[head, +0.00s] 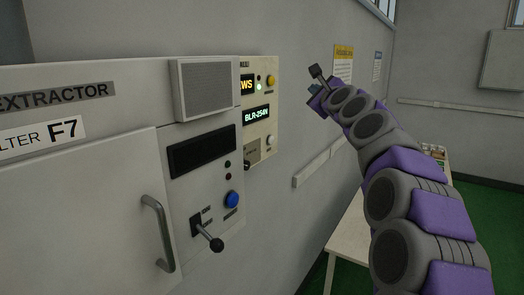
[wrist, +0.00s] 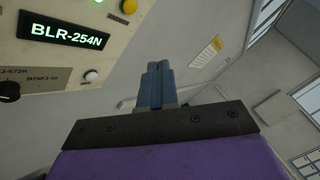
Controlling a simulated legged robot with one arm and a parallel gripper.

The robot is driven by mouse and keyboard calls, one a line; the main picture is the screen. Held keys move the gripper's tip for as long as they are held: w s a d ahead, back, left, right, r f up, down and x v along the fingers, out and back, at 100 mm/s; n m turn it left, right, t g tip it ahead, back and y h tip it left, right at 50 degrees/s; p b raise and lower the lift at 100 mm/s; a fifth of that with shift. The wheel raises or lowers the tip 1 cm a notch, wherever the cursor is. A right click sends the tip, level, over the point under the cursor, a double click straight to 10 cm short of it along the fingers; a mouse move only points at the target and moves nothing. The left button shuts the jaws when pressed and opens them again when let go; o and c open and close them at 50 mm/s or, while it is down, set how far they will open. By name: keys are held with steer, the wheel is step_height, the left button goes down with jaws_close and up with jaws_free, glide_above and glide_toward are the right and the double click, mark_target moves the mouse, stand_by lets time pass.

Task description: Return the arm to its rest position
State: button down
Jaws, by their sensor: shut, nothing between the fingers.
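My purple and grey arm reaches up from the lower right in the head view, bent forward towards the wall. My gripper (head: 314,88) is at its end, raised in free air to the right of the beige control panel (head: 259,112). In the wrist view my gripper (wrist: 158,68) shows blue fingers pressed together, with nothing between them. The panel, with its lit BLR-254N display (wrist: 67,36), is at the upper left there. The fingers appear apart from the panel.
A grey extractor cabinet (head: 120,100) with a door handle (head: 158,232), a lever (head: 208,235) and a blue button (head: 231,200) stands at the left. A table (head: 345,235) is behind my arm. A wall rail (head: 322,163) runs between them. Green floor (head: 490,205) shows at the right.

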steer(key=s+a+f+n+g+y+b, duration=0.25)
steer(key=s+a+f+n, duration=0.3)
steer(key=a+f, duration=0.3)
steer(key=s+a+f+n+g+h+b, duration=0.1)
steer(key=s+f+n+g+b, duration=0.35)
steer(key=s+f, duration=0.8)
steer(key=s+a+f+n+g+h+b, duration=0.1)
steer(key=s+f+n+g+b, duration=0.4)
steer(key=s+f, duration=0.7)
steer(key=s+d+f+n+g+h+b, duration=0.1)
steer(key=s+d+f+n+g+b, duration=0.1)
steer(key=s+f, duration=0.7)
steer(key=s+d+f+n+g+h+b, duration=0.1)
steer(key=s+d+f+n+g+b, duration=0.1)
steer(key=s+f, duration=0.8)
steer(key=s+d+f+n+g+h+b, duration=0.1)
steer(key=s+d+f+n+g, duration=0.3)
steer(key=s+f, duration=0.6)
steer(key=shift+s+n+h+b, duration=0.35)
steer(key=shift+s+n+b, duration=0.2)
steer(key=shift+b, duration=0.3)
steer(key=shift+a, duration=0.1)
